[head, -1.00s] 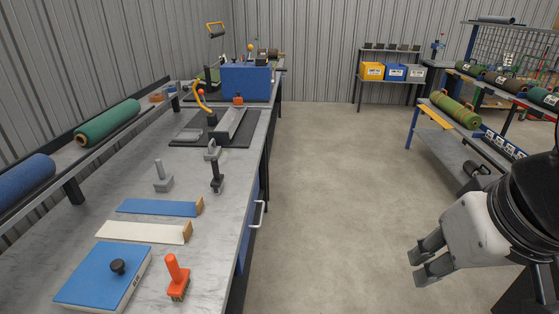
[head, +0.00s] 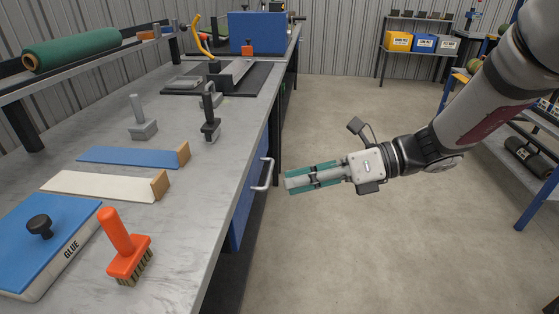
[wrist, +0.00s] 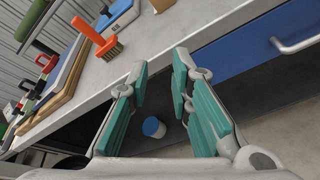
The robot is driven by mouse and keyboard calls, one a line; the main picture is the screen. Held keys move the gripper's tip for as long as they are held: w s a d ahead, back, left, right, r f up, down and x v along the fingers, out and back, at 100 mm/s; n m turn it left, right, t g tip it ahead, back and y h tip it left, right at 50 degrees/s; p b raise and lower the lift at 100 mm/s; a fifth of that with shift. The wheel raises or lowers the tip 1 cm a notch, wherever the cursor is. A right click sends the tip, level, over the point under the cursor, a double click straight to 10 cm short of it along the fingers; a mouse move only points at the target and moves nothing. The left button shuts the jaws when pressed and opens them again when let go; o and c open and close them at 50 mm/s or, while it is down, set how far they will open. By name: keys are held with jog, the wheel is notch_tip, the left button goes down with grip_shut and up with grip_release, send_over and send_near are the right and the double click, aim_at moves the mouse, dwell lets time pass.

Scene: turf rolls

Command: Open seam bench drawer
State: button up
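The seam bench (head: 190,215) runs along the left in the head view. Its blue drawer (head: 243,212) is in the bench's front side, under the top, and looks shut. A pale bar handle (head: 263,174) stands out from it. My gripper (head: 287,181) is just right of the handle in the head view, pointing left toward the bench, and apart from it. In the wrist view my gripper (wrist: 160,72) is open and empty, its teal-padded fingers spread. There the drawer front (wrist: 235,55) and handle (wrist: 296,44) lie to the right of the fingers.
On the bench top are an orange brush (head: 125,248), a blue glue pad (head: 45,235), sample strips (head: 110,185) and a black-handled tool (head: 210,120). A blue canister (wrist: 153,127) shows below the bench in the wrist view. The floor right of the bench is open.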

jog(key=w+f+m+t+y+b, duration=0.4)
jog(key=w+f+m+b, duration=0.2)
jog(key=w+f+m, duration=0.5)
jog(key=m+t+b, duration=0.3)
jog(key=m+t, duration=0.3)
send_near(270, 172)
jog(key=b+x, duration=0.1)
jog(key=x, duration=0.2)
jog(key=b+x, duration=0.2)
jog(key=x, duration=0.1)
jog(key=b+x, duration=0.1)
jog(key=x, duration=0.3)
jog(key=shift+f, duration=0.35)
jog(key=shift+c, duration=0.6)
grip_shut()
